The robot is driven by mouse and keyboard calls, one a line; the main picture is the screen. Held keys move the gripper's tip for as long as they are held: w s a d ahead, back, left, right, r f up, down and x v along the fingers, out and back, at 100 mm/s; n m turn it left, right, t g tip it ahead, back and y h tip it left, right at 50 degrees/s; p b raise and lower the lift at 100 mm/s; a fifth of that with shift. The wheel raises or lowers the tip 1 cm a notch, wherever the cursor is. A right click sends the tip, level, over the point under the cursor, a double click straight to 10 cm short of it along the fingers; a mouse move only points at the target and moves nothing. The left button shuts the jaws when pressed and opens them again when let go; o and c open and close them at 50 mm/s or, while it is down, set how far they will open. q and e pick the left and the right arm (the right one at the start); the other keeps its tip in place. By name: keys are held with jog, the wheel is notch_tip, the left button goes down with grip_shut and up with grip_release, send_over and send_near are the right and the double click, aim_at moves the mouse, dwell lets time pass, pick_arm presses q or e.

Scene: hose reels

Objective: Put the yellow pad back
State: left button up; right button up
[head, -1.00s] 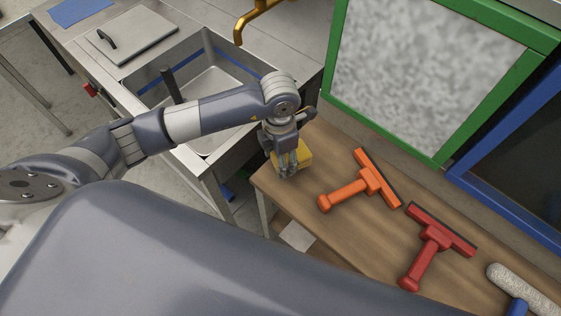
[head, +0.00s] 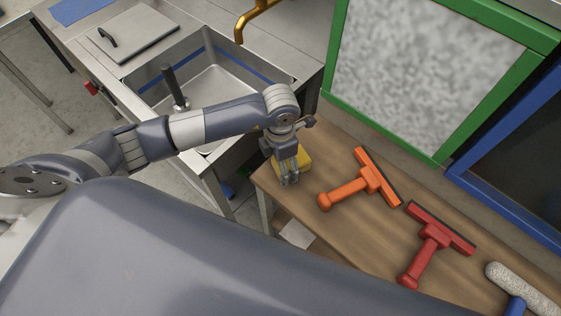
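The yellow pad (head: 304,158) lies at the left end of the wooden table, near its edge. My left gripper (head: 289,181) points down right over the pad and hides much of it. Its fingers look close together, but I cannot tell whether they are shut on the pad or only in front of it. My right gripper is not in view.
An orange squeegee (head: 366,182) and a red squeegee (head: 436,240) lie on the wooden table (head: 330,240) to the right of the pad. A paint roller (head: 517,284) lies further right. A green-framed panel (head: 430,75) stands behind. A steel sink (head: 215,85) with a brass tap (head: 250,18) is at the left.

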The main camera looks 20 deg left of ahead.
pick_arm(q)
jog(key=shift+r, duration=0.15)
jog(key=shift+w+r, duration=0.1)
jog(key=shift+r, duration=0.2)
notch_tip(320, 180, up, 11)
jog(key=b, duration=0.2)
jog(key=shift+r+b, duration=0.2)
jog(key=shift+b, duration=0.15)
